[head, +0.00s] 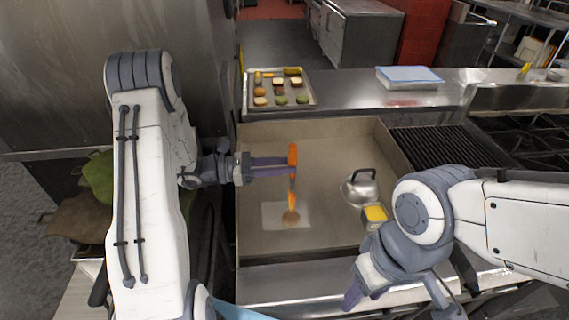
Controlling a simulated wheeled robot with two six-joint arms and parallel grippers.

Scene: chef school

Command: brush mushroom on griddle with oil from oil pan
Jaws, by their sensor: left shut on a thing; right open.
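My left gripper (284,168) is shut on an orange brush (293,154). The brush hangs roughly upright over the griddle (330,140), its lower end at a small brown round thing, apparently the mushroom (290,219). The brush end overlaps the mushroom in the picture; I cannot tell for certain whether they touch. The mushroom lies on a pale square patch (272,213). The oil pan (376,214), a small square dish with yellow contents, stands to the right on the griddle. My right gripper (352,298) is open and empty near the griddle's front edge, right of the middle.
A silver dome with a black handle (360,188) stands beside the oil pan. A tray of small foods (314,92) and a blue-white stack (408,77) lie on the back counter. A ribbed grill (438,145) and burners (535,140) are to the right. The griddle's back left is bare.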

